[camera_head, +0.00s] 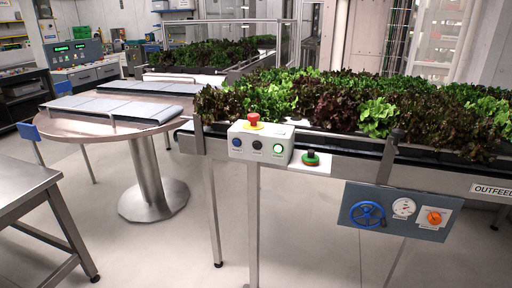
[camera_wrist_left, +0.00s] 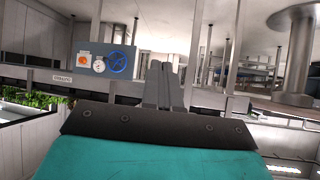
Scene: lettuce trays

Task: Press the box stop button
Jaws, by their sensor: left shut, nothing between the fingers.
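A white control box (camera_head: 261,142) stands on a post at the conveyor's front edge in the head view. On its top is a red mushroom button (camera_head: 253,120) with a yellow collar. Its front has a blue button (camera_head: 237,142), a black button (camera_head: 257,145) and a lit green button (camera_head: 278,149). My left gripper (camera_wrist_left: 164,66) shows only in the left wrist view, fingers together and empty. I cannot make out the box in that view. My right gripper is in neither view.
A grey panel (camera_head: 393,234) with a blue wheel hangs right, also seen inverted in the wrist view (camera_wrist_left: 88,66). Lettuce (camera_head: 345,102) fills the conveyor. A round table (camera_head: 90,127) stands left; floor in front is clear.

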